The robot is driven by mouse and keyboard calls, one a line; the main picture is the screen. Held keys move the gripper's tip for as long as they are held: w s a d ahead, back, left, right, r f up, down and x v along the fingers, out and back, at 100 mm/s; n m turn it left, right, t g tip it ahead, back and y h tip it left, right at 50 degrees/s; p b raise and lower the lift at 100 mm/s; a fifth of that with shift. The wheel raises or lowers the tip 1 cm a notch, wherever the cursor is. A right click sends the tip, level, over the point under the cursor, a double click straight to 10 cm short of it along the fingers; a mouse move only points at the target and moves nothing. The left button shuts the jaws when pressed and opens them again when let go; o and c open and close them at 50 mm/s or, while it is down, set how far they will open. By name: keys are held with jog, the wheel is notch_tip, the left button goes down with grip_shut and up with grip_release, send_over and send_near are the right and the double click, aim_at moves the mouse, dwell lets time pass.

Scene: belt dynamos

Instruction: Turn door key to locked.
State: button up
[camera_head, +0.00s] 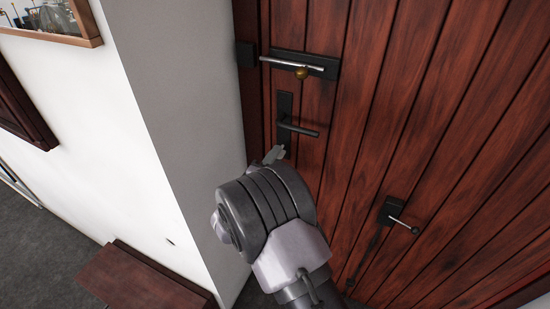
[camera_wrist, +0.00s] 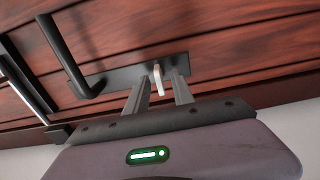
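The door key (camera_wrist: 158,80) is a small pale tab standing out from the dark lock plate (camera_wrist: 118,80) in the wrist view. My gripper (camera_wrist: 160,84) is open, with one finger on each side of the key. Gaps show between the key and both fingers, so it is not clamped. The black lever handle (camera_wrist: 70,60) is on the same plate, left of the key. In the head view the lock plate (camera_head: 284,104) and lever handle (camera_head: 300,129) are on the wooden door (camera_head: 345,130). There my wrist hides the key; only a grey fingertip (camera_head: 274,154) shows.
A sliding bolt (camera_head: 290,63) with a brass knob (camera_head: 302,73) is above the handle. Another small lever (camera_head: 403,222) is lower right on the door. A white wall (camera_head: 180,110) stands close on the left, with a wooden bench (camera_head: 140,281) below.

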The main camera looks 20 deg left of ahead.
jog(key=shift+w, duration=0.1)
grip_shut()
